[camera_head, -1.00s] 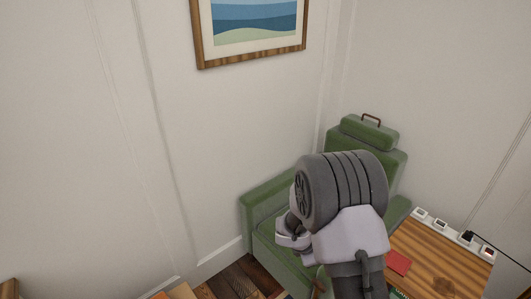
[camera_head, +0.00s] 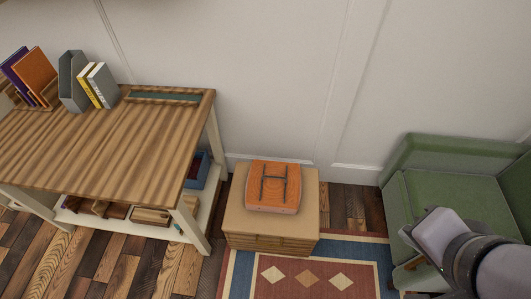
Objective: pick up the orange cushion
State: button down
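The orange cushion (camera_head: 259,195) lies flat on top of a light brown, box-like stand (camera_head: 235,218) near the wall. It has dark strap-like marks on its upper face, and a paler side shows at its front. My gripper (camera_head: 413,238) is at the lower right, in front of the green armchair and well to the right of the cushion. It is apart from the cushion. Its fingers are not clear enough to tell whether they are open or shut.
A wooden table (camera_head: 110,140) with books and a grey holder (camera_head: 72,82) stands left of the stand, with a lower shelf. A green armchair (camera_head: 455,195) is at the right. A patterned rug (camera_head: 335,245) covers the floor in front.

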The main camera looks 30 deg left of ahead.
aim_at(272, 186)
jog(key=u, duration=1.2)
jog(key=i+j+z, duration=0.45)
jog(key=j, duration=0.2)
jog(key=j+z, duration=0.25)
jog(key=j, duration=0.15)
jog(key=i+j+z, duration=0.25)
jog(key=j, duration=0.15)
jog(key=j+z, duration=0.2)
jog(key=j, duration=0.25)
